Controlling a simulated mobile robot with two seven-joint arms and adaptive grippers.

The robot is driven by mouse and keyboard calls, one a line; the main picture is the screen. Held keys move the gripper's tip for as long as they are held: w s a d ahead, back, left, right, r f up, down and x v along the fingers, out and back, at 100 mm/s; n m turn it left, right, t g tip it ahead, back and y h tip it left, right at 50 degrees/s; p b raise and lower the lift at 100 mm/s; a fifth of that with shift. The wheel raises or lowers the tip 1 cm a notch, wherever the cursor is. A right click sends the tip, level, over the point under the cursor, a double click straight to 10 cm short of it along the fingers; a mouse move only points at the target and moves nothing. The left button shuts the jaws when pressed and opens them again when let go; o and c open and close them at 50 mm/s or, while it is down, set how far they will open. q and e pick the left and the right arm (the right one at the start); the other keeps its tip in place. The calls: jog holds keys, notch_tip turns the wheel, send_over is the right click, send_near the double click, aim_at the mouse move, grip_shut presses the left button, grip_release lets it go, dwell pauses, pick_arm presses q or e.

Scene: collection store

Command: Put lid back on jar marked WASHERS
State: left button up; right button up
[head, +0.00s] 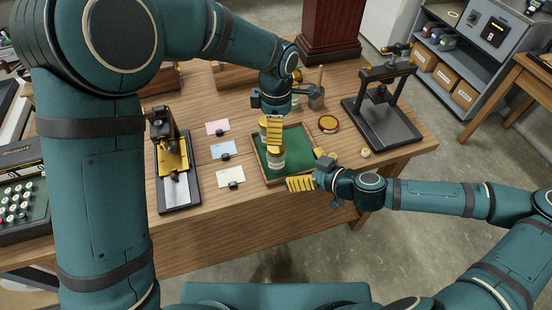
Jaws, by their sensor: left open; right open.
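A glass jar with a pale label (276,160) stands in the green-lined wooden tray (257,172). The labels are too small to read, so I cannot tell which is marked WASHERS. My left gripper (274,142) is open, fingers pointing down, just above or beside the front jar; contact is unclear. My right gripper (291,185) is open and empty at the tray's front right corner, fingers pointing left.
Pink, blue and white cards (222,150) lie left of the tray. A black-and-brass device (175,170) stands further left, and a dark press (385,110) at the right. A small pale round item (365,153) lies near the right edge. The front strip of the table is clear.

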aim_at(276, 147)
jog(key=x, duration=0.9)
jog(key=shift+w+a+f, duration=0.15)
jog(key=shift+a, duration=0.15)
grip_shut()
pick_arm(q)
jog(key=shift+s+f+m, duration=0.15)
jog(key=shift+f+m, duration=0.1)
jog(key=shift+m, duration=0.65)
jog(key=shift+r+m, duration=0.25)
jog(key=shift+m, duration=1.15)
jog(key=shift+f, duration=4.05)
